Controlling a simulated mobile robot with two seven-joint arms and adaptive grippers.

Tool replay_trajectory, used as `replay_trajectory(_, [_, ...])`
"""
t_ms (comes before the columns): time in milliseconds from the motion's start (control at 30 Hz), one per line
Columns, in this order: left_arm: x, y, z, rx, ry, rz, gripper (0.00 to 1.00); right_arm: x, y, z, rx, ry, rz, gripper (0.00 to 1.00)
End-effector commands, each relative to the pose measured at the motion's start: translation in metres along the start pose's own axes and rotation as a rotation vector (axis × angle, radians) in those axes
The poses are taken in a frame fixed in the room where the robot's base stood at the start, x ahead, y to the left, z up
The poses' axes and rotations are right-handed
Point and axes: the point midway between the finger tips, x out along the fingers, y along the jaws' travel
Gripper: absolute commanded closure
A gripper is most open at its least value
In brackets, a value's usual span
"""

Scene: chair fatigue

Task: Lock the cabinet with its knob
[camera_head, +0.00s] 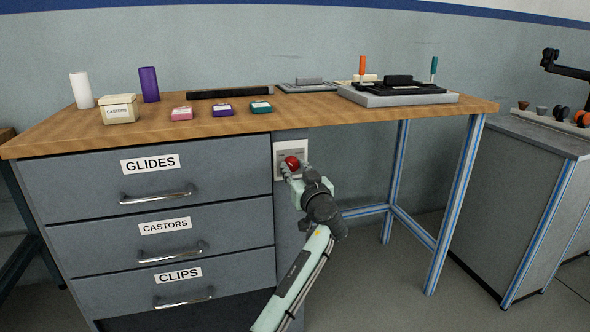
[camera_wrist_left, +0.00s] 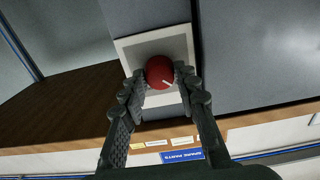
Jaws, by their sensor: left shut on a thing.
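The cabinet (camera_head: 230,230) is grey, with drawers labelled GLIDES, CASTORS and CLIPS under a wooden top. Its red round knob (camera_head: 291,162) sits on a pale square plate (camera_head: 280,150) right of the top drawer. The knob (camera_wrist_left: 160,72) also shows in the left wrist view, with a short white mark pointing to the lower right there. My left gripper (camera_head: 291,169) is at the knob. In the left wrist view its two fingers (camera_wrist_left: 160,82) are shut on the knob, one at each side. The fingers and wrist hide part of the plate in the head view. My right gripper is not in view.
All three drawers look closed, with handles (camera_head: 158,197) sticking out. A grey bench (camera_head: 520,190) stands at the right.

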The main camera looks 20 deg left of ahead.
Motion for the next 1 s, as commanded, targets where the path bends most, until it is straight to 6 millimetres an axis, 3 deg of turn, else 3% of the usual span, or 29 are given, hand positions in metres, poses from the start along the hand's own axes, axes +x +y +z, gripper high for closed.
replay_trajectory(367, [0.0, 0.0, -0.001, 0.057, 0.001, 0.0, 0.99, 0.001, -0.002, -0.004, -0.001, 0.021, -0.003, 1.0])
replay_trajectory(767, [0.001, 0.0, -0.002, 0.363, 0.003, 0.0, 0.99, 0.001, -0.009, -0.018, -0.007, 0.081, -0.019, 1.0])
replay_trajectory(1000, [0.001, 0.0, -0.003, 0.594, 0.003, -0.001, 0.99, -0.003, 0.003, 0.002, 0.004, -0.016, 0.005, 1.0])
